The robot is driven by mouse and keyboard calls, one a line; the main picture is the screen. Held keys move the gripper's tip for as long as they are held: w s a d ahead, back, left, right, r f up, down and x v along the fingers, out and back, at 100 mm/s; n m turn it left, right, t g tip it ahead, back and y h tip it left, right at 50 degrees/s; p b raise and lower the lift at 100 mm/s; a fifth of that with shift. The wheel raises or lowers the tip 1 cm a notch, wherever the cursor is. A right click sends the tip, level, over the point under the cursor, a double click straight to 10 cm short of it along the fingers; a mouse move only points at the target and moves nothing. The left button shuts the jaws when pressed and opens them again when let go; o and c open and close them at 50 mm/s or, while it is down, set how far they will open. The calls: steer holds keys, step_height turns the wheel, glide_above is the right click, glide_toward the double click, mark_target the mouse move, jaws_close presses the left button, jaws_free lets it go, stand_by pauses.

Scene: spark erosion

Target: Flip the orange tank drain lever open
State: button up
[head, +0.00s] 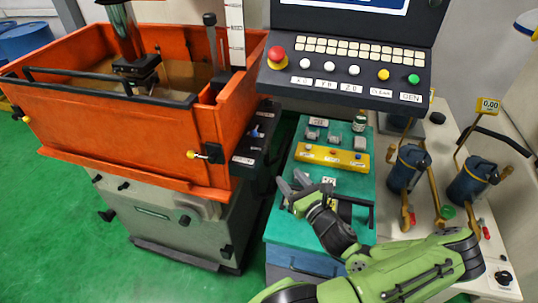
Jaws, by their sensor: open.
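The orange tank (110,130) stands at the left on a grey machine base. A short black lever (212,153) with a yellow knob sticks out at the tank's front right corner. A black side panel (245,150) with white labels and a small blue-and-white lever (257,131) sits just right of the tank. I cannot read the labels or tell for sure which lever is the drain. My green gripper (291,181) is open and empty, pointing left over the teal cabinet. It is right of both levers and apart from them.
The teal cabinet (285,222) carries a yellow block (331,157) and small grey parts. A control console (345,75) with a red button overhangs behind. Blue canisters (408,165) stand at the right. Green floor (60,230) is clear at the lower left.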

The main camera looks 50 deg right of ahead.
mark_target(267, 152)
steer(key=b+x, duration=0.1)
steer(key=x, duration=0.4)
steer(key=b+x, duration=0.1)
steer(key=x, duration=0.5)
steer(key=shift+w+f, duration=0.25)
steer(key=shift+w, duration=0.05)
steer(key=shift+w+d, duration=0.2)
steer(key=shift+w, duration=0.4)
steer(key=shift+f, duration=0.1)
steer(key=shift+c, duration=0.4)
